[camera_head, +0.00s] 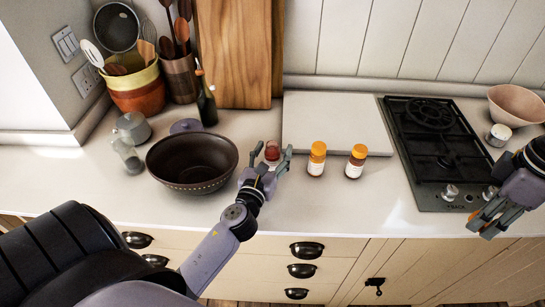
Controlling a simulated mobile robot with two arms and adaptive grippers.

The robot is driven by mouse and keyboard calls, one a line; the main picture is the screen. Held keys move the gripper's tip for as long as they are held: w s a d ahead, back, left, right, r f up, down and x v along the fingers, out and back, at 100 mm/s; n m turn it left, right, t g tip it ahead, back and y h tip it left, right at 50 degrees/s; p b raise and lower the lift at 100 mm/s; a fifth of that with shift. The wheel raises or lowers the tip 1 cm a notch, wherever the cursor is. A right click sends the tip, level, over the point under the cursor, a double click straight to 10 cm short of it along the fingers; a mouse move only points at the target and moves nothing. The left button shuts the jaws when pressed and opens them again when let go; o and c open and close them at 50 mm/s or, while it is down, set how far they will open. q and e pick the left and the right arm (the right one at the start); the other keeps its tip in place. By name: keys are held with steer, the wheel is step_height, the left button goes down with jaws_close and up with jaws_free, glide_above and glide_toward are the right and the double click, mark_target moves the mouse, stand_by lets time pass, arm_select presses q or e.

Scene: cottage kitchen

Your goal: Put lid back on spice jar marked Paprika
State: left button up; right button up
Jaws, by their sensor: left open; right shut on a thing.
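A small jar (272,152) with dark red contents and no orange cap showing stands on the counter, right of the dark bowl. My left gripper (271,155) is open, with its fingers on either side of this jar; I cannot tell if they touch it. Two jars with orange lids and white labels, one nearer (317,160) and one further right (355,163), stand upright in front of the white board. The label names are too small to read.
A dark bowl (191,163) stands left of my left gripper. A white board (335,122) lies behind the jars. A black gas hob (434,150) is at the right, with a small container (498,136) and a pinkish bowl (517,104) beyond. Counter before the jars is clear.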

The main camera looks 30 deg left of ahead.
arm_select(q)
steer(key=shift+c, duration=0.2)
steer(key=c, duration=1.3)
